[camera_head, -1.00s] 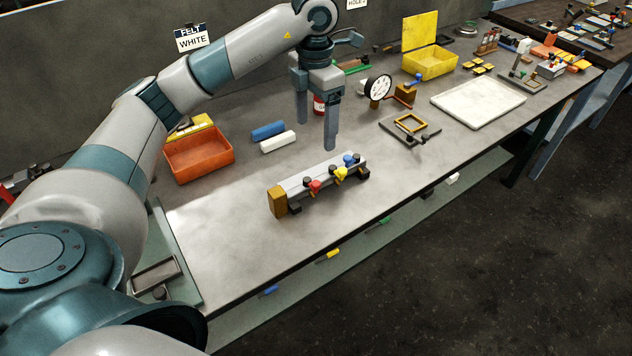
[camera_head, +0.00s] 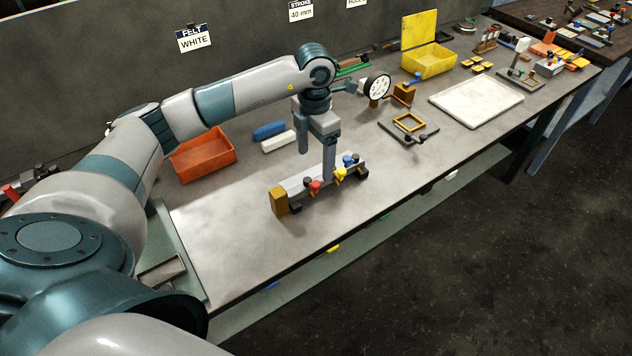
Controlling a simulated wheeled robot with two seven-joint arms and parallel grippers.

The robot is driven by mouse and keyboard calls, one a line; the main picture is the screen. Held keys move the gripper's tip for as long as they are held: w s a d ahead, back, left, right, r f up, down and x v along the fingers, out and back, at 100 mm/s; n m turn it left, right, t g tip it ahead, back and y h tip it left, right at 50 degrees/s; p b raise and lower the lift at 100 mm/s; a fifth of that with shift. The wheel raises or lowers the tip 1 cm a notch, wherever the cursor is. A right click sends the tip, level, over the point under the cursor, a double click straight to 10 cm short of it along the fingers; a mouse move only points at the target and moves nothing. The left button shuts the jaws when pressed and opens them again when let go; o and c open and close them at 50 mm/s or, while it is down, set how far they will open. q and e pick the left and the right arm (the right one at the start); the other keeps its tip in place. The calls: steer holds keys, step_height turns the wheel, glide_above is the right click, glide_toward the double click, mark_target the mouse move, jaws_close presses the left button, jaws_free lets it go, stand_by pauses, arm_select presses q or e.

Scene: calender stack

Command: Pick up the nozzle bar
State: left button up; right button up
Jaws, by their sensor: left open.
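The nozzle bar (camera_head: 297,184) is a pale grey bar with a brown block at its left end. Red, yellow and blue nozzles with dark knobs line its front side. It lies on the grey workbench (camera_head: 240,240), slanting up to the right. My left gripper (camera_head: 315,165) is open and points down at the bar. I cannot tell whether either finger touches the bar. My right gripper is not in view.
Behind the bar are an orange bin (camera_head: 203,157), a blue block (camera_head: 268,130) and a white block (camera_head: 278,142). To the right are a dial gauge (camera_head: 377,87), a dark fixture (camera_head: 410,128) and a white tray (camera_head: 476,103).

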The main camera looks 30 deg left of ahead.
mark_target(313, 168)
arm_select(q)
steer(key=shift+a+f+p, duration=0.1)
steer(key=shift+f+p, duration=0.25)
steer(key=shift+p, duration=0.05)
steer(key=f, duration=0.1)
steer(key=f+p, duration=0.2)
steer(key=shift+a+f, duration=0.25)
steer(key=shift+f, duration=0.5)
steer(key=shift+w, duration=0.1)
steer(key=c, duration=1.9)
steer(key=shift+r, duration=0.15)
